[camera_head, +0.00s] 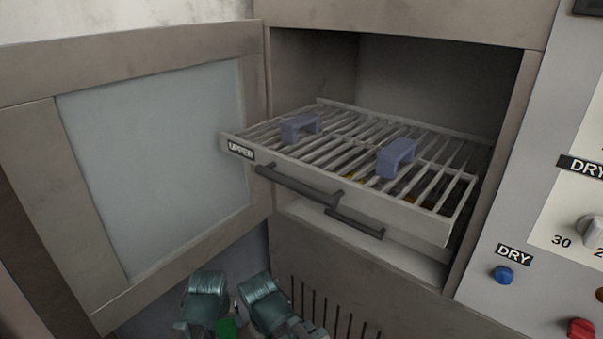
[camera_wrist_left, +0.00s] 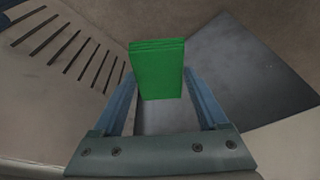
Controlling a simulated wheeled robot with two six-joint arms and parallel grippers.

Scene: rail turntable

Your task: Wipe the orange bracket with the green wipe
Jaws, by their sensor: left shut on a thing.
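My left gripper (camera_head: 232,312) is at the bottom of the head view, below and in front of the oven opening. It is shut on the green wipe (camera_head: 228,328), a folded block that also shows between the fingers in the left wrist view (camera_wrist_left: 158,70). No orange bracket shows clearly. Small yellow-orange patches (camera_head: 408,199) show through the bars of the upper rack, under its right part, but bars and a purple bracket hide most of them. My right gripper is not in view.
The upper rack (camera_head: 330,183), labelled UPPER, is pulled out and carries two purple brackets (camera_head: 300,126) (camera_head: 396,157). A lower handle (camera_head: 355,223) shows beneath it. The cabinet door (camera_head: 150,150) stands open at left. A control panel (camera_head: 503,274) with buttons is at right.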

